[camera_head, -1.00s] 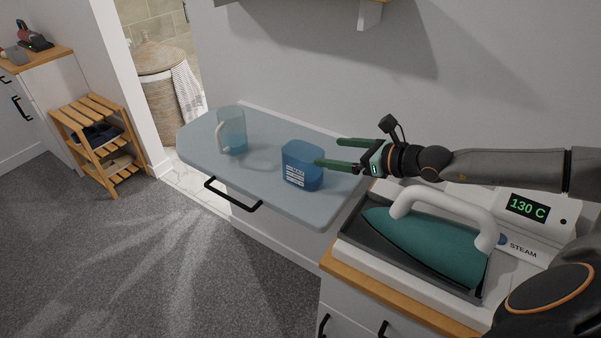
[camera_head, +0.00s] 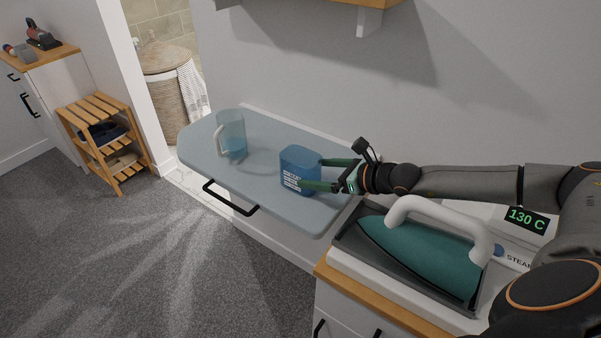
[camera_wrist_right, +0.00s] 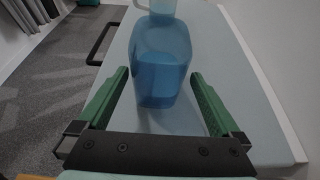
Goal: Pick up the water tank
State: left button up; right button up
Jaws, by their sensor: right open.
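The water tank (camera_head: 299,168) is a blue translucent box with white markings on its front. It stands upright on the grey-blue ironing board (camera_head: 262,205). My right gripper (camera_head: 322,174) is open, its green fingers pointing left at the tank, one finger at the tank's near side and one at its far side. In the right wrist view the tank (camera_wrist_right: 162,60) lies ahead between the open fingertips (camera_wrist_right: 160,80), with gaps showing on both sides. My left gripper is not in view.
A clear blue jug (camera_head: 233,135) stands on the board left of the tank. A steam iron (camera_head: 420,255) rests on its station at the right, under my right arm. The wall (camera_head: 460,90) runs behind the board.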

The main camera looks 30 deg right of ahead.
jog(key=shift+p+x, duration=0.6)
jog(key=shift+x, duration=2.2)
jog(key=shift+s, duration=0.1)
jog(key=shift+f, duration=0.1)
jog(key=c, duration=1.3)
jog(key=shift+c, duration=1.3)
jog(key=shift+r, duration=0.25)
